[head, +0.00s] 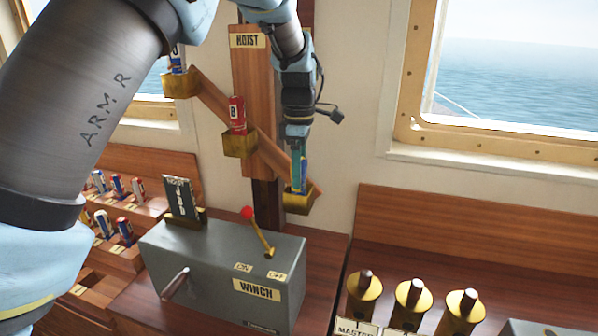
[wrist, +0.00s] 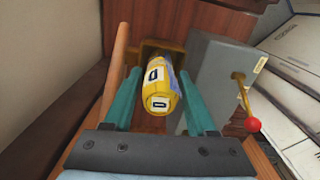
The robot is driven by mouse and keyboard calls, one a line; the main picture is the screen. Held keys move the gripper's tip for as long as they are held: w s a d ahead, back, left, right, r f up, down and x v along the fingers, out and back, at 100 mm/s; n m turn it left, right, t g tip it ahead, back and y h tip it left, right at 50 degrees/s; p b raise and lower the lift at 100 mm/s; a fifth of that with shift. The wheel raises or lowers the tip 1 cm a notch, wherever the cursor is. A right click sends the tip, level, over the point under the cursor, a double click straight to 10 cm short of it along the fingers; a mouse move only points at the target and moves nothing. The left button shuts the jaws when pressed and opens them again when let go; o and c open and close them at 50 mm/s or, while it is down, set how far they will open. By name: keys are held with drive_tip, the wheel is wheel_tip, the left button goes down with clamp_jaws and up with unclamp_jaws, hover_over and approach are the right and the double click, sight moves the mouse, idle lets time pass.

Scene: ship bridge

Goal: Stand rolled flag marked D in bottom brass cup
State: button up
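The rolled flag marked D (wrist: 158,88) is yellow with some blue and a white label. In the wrist view it lies between the two teal fingers of my gripper (wrist: 160,80). Its marked end faces the camera. The bottom brass cup (wrist: 151,47) is just beyond it. In the head view my gripper (head: 297,168) points down at the bottom brass cup (head: 298,204), the lowest on the sloping wooden board. The flag (head: 304,172) is partly hidden by the fingers, and its lower end appears to be in the cup. I cannot tell whether the fingers press on it.
A red flag marked B (head: 236,113) stands in the middle cup (head: 239,146), and another flag (head: 177,60) in the top cup (head: 181,84). The grey winch box (head: 225,270) with a red-knobbed lever (head: 248,213) stands below. Several flags sit in the left rack.

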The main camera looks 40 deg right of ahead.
drive_tip(key=o, duration=0.3)
wheel_tip(320, 180, up, 11)
drive_tip(key=b, duration=0.3)
drive_tip(key=shift+f, duration=0.1)
idle(0.6)
